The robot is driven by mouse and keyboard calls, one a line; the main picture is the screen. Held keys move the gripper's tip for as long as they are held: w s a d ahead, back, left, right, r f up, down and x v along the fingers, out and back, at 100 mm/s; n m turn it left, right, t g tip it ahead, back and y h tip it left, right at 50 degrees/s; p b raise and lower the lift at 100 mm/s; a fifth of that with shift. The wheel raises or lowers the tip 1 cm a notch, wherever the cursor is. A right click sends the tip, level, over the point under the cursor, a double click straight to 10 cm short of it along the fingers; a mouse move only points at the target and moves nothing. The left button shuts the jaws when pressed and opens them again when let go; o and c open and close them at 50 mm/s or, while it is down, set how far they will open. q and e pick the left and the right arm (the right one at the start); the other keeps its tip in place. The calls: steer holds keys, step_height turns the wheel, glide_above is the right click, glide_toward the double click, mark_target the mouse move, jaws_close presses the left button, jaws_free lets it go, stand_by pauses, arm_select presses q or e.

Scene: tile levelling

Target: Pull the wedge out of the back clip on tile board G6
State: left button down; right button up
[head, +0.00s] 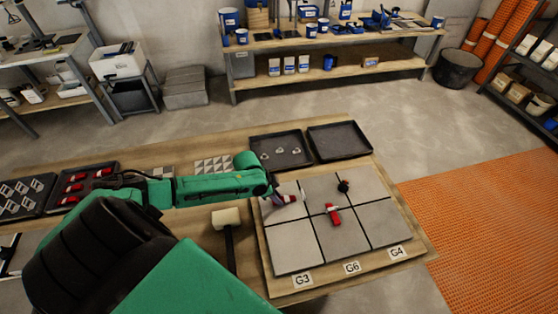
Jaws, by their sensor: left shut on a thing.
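The tile boards stand side by side on the bench, with labels G3 (302,280), G6 (352,267) and G4 (397,251) along the front edge. On the middle board, G6 (344,241), a red wedge (333,214) sits at the seam between the front and back tiles. A small dark round thing (344,186) stands farther back, near the seam towards G4. My left gripper (286,199) is over the back part of board G3, left of G6. It is shut on a small red piece, probably a wedge, mostly hidden by the fingers. My right gripper is out of view.
A mallet (226,218) with a pale head lies left of the boards. Behind them are a black tray (262,163) with a few pale bits and an empty black tray (340,141). Trays of red wedges (76,177) and pale clips (20,188) are at far left.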

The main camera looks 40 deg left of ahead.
arm_select(q)
step_height(320, 180, up, 6)
steer(key=p, duration=0.5)
steer(key=shift+r, duration=0.1)
steer(key=shift+d+f, duration=0.1)
steer(key=shift+f, duration=0.1)
